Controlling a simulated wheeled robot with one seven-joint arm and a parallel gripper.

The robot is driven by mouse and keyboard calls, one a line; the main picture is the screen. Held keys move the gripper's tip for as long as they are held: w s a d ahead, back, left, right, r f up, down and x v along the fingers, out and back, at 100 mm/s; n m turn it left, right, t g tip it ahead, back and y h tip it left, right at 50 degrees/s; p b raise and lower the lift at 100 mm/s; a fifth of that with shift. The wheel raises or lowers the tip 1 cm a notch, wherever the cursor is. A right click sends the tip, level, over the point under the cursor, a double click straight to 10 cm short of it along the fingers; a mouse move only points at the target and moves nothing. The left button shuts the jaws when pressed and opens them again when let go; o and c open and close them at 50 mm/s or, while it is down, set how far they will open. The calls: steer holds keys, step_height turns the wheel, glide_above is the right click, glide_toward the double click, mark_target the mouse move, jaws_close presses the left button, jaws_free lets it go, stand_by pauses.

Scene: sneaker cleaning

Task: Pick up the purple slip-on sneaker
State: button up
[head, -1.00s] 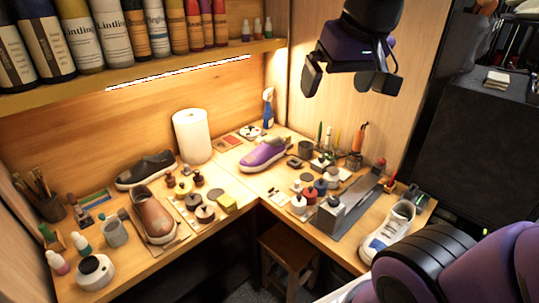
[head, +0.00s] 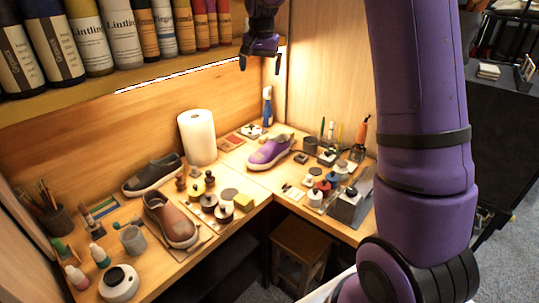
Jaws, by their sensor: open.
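The purple slip-on sneaker (head: 270,152) lies on the corner workbench, near the inner corner, with a pale sole and a lighter patch on its upper. It stands upright on its sole and nothing hides it. My gripper (head: 260,62) is high above the bench, in front of the back wall near the shelf edge. It is open and empty, with its fingers pointing down, well above and apart from the sneaker.
A paper towel roll (head: 197,137) stands left of the sneaker and a blue spray bottle (head: 267,106) behind it. A black shoe (head: 153,174) and a brown shoe (head: 171,219) lie to the left. Small jars (head: 315,196) stand at right. A shelf of bottles (head: 90,40) overhangs the bench.

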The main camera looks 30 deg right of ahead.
steer(key=w+d+f+m+g, duration=0.1)
steer(key=w+d+f+m, duration=0.35)
steer(key=w+f, duration=0.85)
steer(key=m+g, duration=0.1)
steer(key=m, duration=0.1)
glide_above(270, 144)
steer(key=w, duration=0.1)
steer(key=shift+n+y, duration=0.25)
steer(key=shift+y, duration=0.05)
step_height(270, 144, down, 19)
steer(key=shift+f, duration=0.2)
steer(key=f, duration=1.1)
steer(key=shift+s+d+f, duration=0.1)
steer(key=shift+s+d, duration=0.05)
steer(key=shift+d, duration=0.1)
steer(key=c, duration=0.9)
